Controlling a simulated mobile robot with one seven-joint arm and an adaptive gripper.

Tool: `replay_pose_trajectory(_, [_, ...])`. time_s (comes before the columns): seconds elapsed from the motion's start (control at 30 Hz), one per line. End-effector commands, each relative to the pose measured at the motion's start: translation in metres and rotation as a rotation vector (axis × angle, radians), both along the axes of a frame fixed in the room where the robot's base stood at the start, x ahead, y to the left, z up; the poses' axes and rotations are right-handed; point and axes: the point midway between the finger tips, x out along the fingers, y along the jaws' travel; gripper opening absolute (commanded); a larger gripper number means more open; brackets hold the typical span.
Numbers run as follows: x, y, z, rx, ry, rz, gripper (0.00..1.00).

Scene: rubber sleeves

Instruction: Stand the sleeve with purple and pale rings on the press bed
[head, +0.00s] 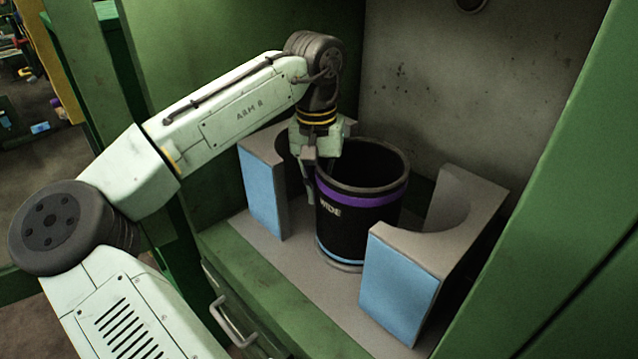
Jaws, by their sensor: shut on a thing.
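The sleeve (350,235) is a wide black tube with a purple ring near its top, a thin pale ring near its bottom and the word "WIDE" on its side. It is upright over the grey press bed (300,274), between two grey blocks with curved cut-outs. Its foot looks on or very close to the bed; I cannot tell whether it touches. My gripper (313,172) is shut on the sleeve's left upper wall, one finger showing outside. The other fingertip is hard to make out.
The left block (262,195) and right block (402,290), both with blue front faces, flank the sleeve closely. A grey back wall (490,90) and green frame (560,220) enclose the bed. A drawer handle (232,325) sits below the front edge.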

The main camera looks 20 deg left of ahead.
Motion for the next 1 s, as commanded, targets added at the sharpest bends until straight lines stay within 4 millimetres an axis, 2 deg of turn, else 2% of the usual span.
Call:
replay_pose_trajectory(0.33, [0.0005, -0.0004, -0.0019, -0.001, -0.003, -0.001, 0.0])
replay_pose_trajectory(0.37, [0.0002, -0.0001, -0.0028, 0.0, -0.001, -0.001, 0.08])
replay_pose_trajectory(0.63, [0.0002, -0.0001, -0.0025, 0.0, 0.0, 0.0, 0.26])
replay_pose_trajectory(1.0, [0.0002, 0.0002, 0.0008, 0.001, -0.001, 0.0, 0.27])
